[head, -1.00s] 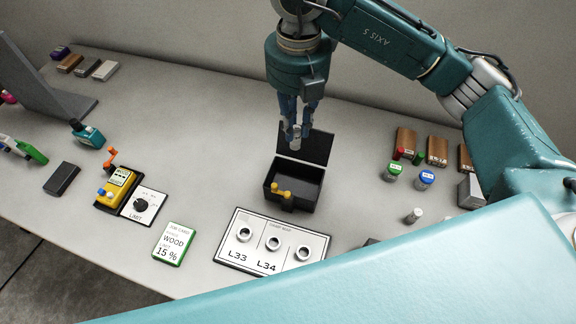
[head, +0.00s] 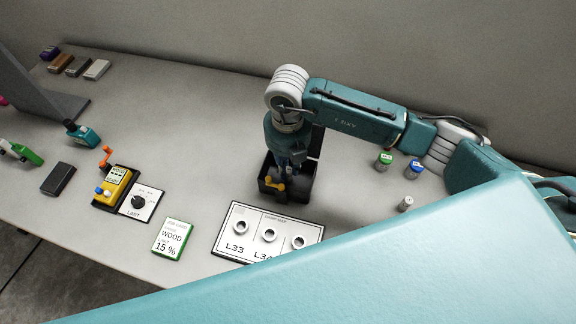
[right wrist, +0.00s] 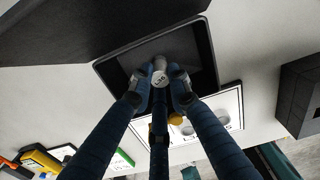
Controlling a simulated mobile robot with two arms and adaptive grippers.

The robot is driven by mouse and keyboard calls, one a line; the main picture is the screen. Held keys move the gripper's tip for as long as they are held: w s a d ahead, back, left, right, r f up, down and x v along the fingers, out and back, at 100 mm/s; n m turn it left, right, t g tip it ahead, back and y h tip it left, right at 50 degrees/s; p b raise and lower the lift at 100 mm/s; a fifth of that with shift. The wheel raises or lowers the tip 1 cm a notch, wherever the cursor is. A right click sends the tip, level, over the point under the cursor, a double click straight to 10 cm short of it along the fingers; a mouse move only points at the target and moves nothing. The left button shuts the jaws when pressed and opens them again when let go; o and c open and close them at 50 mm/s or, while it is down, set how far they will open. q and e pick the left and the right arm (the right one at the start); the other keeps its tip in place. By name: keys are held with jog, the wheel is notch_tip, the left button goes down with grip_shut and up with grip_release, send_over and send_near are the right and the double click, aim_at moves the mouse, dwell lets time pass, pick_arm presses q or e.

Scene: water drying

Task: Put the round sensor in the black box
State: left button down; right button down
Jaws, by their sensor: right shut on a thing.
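The black box (head: 298,197) stands open in mid-table in the head view, its lid raised at the back and a yellow latch at its front. My right gripper (head: 286,170) points down into it, hiding much of the inside. In the right wrist view, the fingers (right wrist: 160,82) are shut on the round sensor (right wrist: 159,73), a small grey cylinder with a marked pale end. The sensor appears within the outline of the box (right wrist: 209,55); whether it touches the floor I cannot tell. My left gripper is not in view.
A white panel (head: 252,233) with several round sockets lies in front of the box. A green-edged card (head: 172,238) and a yellow meter (head: 115,186) lie to the left. Green-capped (head: 384,158) and blue-capped (head: 413,169) jars and a small grey cylinder (head: 405,204) stand right.

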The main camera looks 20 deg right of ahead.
aim_at(288, 169)
jog(key=shift+f, duration=0.55)
jog(key=c, duration=1.6)
grip_release()
jog(key=shift+c, duration=0.2)
